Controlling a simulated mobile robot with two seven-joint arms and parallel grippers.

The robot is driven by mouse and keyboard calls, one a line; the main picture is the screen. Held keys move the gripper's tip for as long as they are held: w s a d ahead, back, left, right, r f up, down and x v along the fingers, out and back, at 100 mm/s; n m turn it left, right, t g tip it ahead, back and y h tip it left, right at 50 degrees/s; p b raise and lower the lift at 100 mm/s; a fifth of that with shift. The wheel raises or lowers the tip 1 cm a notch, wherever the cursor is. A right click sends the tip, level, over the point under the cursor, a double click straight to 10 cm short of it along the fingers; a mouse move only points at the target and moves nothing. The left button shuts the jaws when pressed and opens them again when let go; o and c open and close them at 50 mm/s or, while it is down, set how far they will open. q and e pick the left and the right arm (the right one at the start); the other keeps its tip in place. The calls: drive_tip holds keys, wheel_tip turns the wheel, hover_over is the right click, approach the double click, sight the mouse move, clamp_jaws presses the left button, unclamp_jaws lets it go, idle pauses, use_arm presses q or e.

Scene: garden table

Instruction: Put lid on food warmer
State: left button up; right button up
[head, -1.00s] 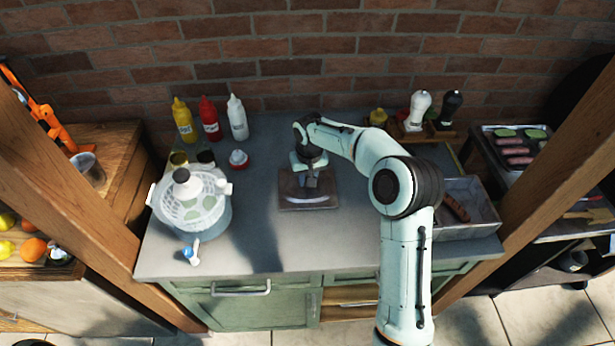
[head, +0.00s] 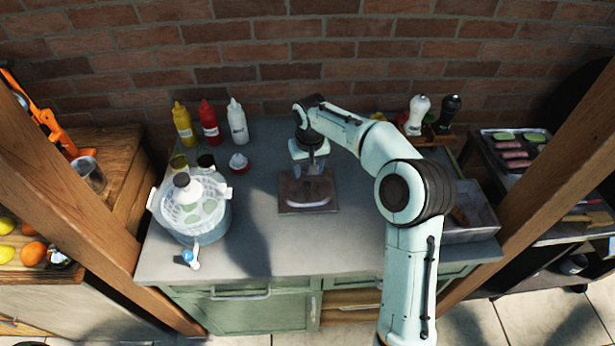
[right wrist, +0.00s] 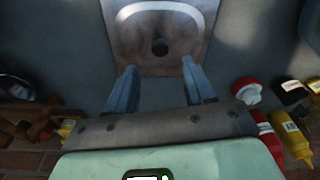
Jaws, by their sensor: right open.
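The lid (head: 290,203) is a brownish metal rectangle lying flat on the middle of the grey countertop. In the right wrist view the lid (right wrist: 185,65) shows a dark round knob and a pale curved band. The food warmer (head: 487,232) appears to be the open metal box at the right of the counter, partly hidden by my right arm. My right gripper (head: 310,170) is open and empty above the lid's far edge. In the right wrist view its fingers (right wrist: 158,64) are spread, with the knob beyond and between their tips. My left gripper is out of view.
A white-lidded spinner bowl (head: 216,222) and a small blue-tipped item (head: 190,258) stand at the left. Yellow, red (head: 210,120) and white bottles line the back. Shakers (head: 418,113) stand back right. Counter space is clear between bowl and lid.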

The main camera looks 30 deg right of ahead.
drive_tip(key=shift+o, duration=0.3)
drive_tip(key=r, duration=0.5)
drive_tip(key=shift+s, duration=0.2)
drive_tip(key=m+h+b, duration=0.3)
drive_tip(key=m+h, duration=0.1)
drive_tip(key=m, duration=0.7)
hover_over(307, 184)
drive_tip(key=a, duration=0.2)
wheel_tip(307, 184, down, 7)
drive_tip(key=shift+s+f, duration=0.1)
drive_tip(key=shift+s, duration=0.05)
drive_tip(key=shift+s+a+x, duration=0.15)
drive_tip(key=shift+x, duration=1.2)
drive_tip(key=shift+s+a+x, duration=0.15)
drive_tip(key=shift+x, duration=1.15)
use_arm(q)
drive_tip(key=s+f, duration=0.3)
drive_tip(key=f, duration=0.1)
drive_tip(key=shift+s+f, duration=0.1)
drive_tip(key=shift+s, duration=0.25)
use_arm(e)
drive_tip(key=shift+w, duration=0.15)
clamp_jaws()
